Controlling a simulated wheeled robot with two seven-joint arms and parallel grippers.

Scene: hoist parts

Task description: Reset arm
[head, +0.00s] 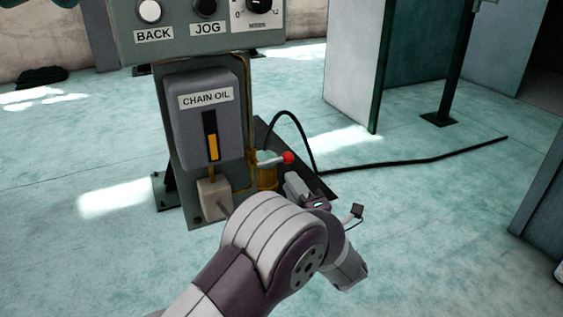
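My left arm comes in from the bottom and bends in front of the machine stand. My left gripper (312,200) is mostly hidden behind my own arm, so its fingers do not show clearly. It is near and below a lever with a red ball (288,158) on a yellow fitting (267,176), and I cannot tell whether it touches anything. The grey box labelled CHAIN OIL (190,130) has a dark slot with a yellow strip. My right gripper is not in view.
Above is a control panel (222,45) with BACK and JOG buttons and a knob. A black hose (425,160) runs across the floor to the right. Teal partitions (352,65) and a post (455,75) stand at the back right. Open floor (80,200) lies left.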

